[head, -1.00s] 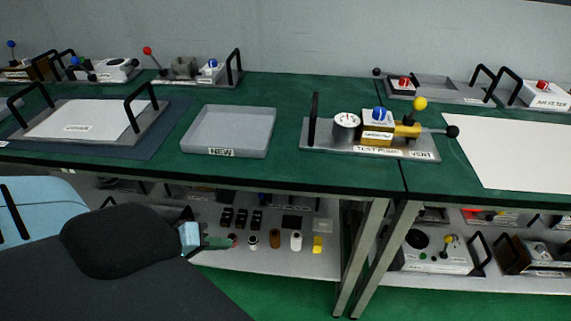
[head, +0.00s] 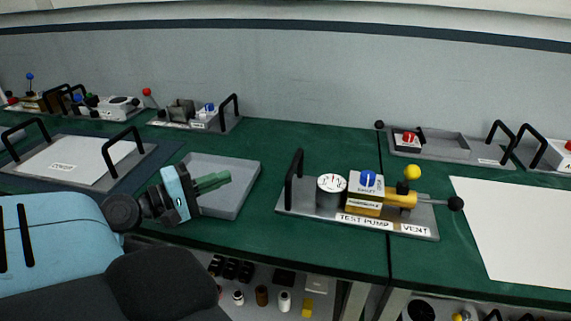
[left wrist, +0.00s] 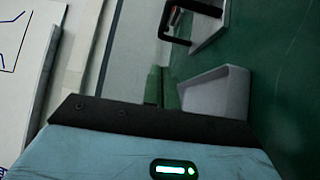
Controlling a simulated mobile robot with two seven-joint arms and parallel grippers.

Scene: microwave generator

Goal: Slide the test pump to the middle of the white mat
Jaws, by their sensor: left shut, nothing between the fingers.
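The test pump (head: 350,218) is a grey plate with a gauge, a brass block with a blue knob, a yellow knob and a black-tipped lever. A black handle stands at its left end. It sits on the green bench, left of the white mat (head: 520,225), and does not touch it. My left gripper (head: 228,178) is shut and empty, its green fingers over the grey NEW tray, left of the pump's handle. The fingers (left wrist: 162,88) also show in the left wrist view, with the tray (left wrist: 220,92) beside them. My right gripper is not in view.
A plate with a white sheet (head: 75,162) is at the left. More handled plates (head: 440,148) line the back. The mat's visible surface is bare.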

